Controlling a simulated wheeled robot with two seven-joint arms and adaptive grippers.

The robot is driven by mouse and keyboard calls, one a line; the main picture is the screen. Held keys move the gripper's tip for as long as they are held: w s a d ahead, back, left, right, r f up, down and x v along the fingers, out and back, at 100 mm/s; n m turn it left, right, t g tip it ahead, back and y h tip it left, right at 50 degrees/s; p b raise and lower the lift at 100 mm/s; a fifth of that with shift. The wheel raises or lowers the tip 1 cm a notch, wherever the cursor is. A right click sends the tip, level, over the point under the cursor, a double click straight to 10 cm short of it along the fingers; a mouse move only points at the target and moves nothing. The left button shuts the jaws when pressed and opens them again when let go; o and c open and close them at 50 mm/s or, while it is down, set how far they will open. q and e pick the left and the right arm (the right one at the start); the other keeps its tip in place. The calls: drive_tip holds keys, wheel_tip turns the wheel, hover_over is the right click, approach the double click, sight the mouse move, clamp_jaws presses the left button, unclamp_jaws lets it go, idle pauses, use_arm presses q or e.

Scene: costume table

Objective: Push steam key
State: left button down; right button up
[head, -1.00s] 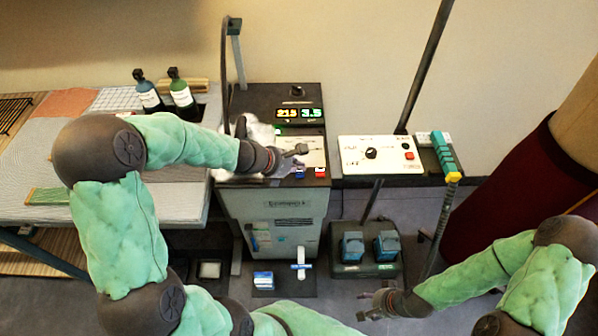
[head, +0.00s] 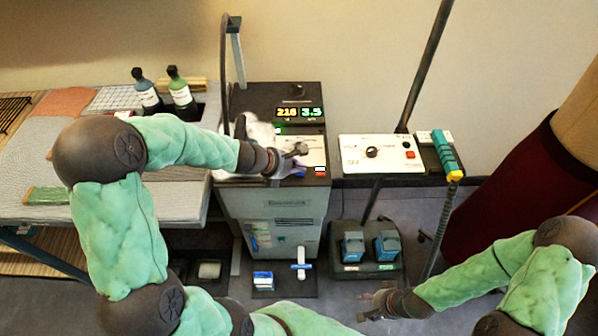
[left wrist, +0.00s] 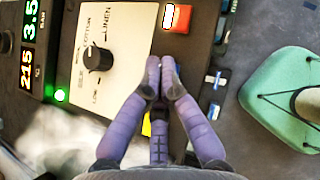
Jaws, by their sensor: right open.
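The control box (head: 268,95) has lit digits, a green light and a dial panel; the dial (left wrist: 98,57) shows in the left wrist view. A red-and-white key (head: 320,170) is at its front right edge and shows at the top of the left wrist view (left wrist: 169,16). A blue key (head: 300,172) is beside it, partly covered by my left gripper (head: 297,157). In the left wrist view my left gripper (left wrist: 160,72) has its fingertips together over the panel edge; contact with a key cannot be told. My right gripper (head: 378,304) is open, low, away from the box.
White steam (head: 262,135) hangs left of the box. A second dial panel (head: 375,153) with a red button stands to the right. Two blue foot pedals (head: 353,246) are on the floor below. Dark and green bottles (head: 181,92) stand on the padded table (head: 110,205).

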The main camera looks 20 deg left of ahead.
sight(298, 174)
use_arm(q)
drive_tip(key=shift+f+b, duration=0.45)
idle(0.7)
drive_tip(key=shift+r, duration=0.15)
drive_tip(key=shift+r+p, duration=0.8)
drive_tip(key=shift+p, duration=0.15)
drive_tip(key=shift+r, duration=0.1)
wheel_tip(298, 174, up, 6)
drive_tip(key=p, duration=0.5)
drive_tip(key=shift+p, duration=0.35)
